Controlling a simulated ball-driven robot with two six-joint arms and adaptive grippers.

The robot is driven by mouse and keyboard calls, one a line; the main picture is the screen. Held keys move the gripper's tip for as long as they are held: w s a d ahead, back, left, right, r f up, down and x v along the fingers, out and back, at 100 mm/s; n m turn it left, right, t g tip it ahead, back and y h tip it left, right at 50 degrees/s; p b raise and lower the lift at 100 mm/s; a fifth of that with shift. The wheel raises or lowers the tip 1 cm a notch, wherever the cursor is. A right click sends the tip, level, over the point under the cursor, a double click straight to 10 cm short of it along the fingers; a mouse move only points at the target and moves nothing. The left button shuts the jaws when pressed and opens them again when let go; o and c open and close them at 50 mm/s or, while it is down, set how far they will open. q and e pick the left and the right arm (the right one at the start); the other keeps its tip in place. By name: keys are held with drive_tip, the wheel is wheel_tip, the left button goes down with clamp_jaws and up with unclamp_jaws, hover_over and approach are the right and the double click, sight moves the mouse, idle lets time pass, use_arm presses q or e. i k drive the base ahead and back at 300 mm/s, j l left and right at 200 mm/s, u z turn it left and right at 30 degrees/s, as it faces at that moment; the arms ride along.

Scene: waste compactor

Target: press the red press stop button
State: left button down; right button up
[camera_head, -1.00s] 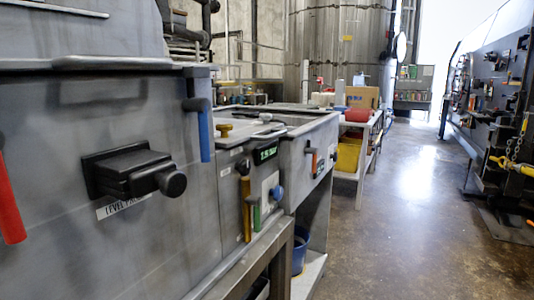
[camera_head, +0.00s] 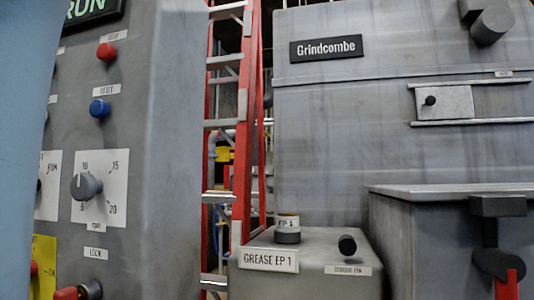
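A grey control panel (camera_head: 150,190) fills the left of the head view. Near its top is a red round button (camera_head: 106,52) under a small white label that is hard to read, perhaps STOP. Below it is a blue round button (camera_head: 100,108) with a label that seems to read RESET. A second small red knob (camera_head: 33,268) shows on a yellow plate at the lower left, partly hidden. Neither gripper is in view.
A display (camera_head: 92,10) reads "RUN", cut off. A rpm dial (camera_head: 85,186) and a red-capped lock (camera_head: 77,292) sit lower. A smooth light-blue shape (camera_head: 22,120) covers the left edge. A red ladder (camera_head: 245,130), grease box (camera_head: 310,270) and Grindcombe machine (camera_head: 390,130) stand right.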

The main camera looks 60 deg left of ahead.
sight(106, 52)
drive_tip(key=u, duration=0.5)
drive_tip(key=j+u, duration=0.1)
drive_tip(key=u, duration=0.35)
drive_tip(key=k+j+u, duration=0.1)
drive_tip(key=u, duration=0.85)
drive_tip(key=j+u, duration=0.1)
drive_tip(key=u, duration=0.4)
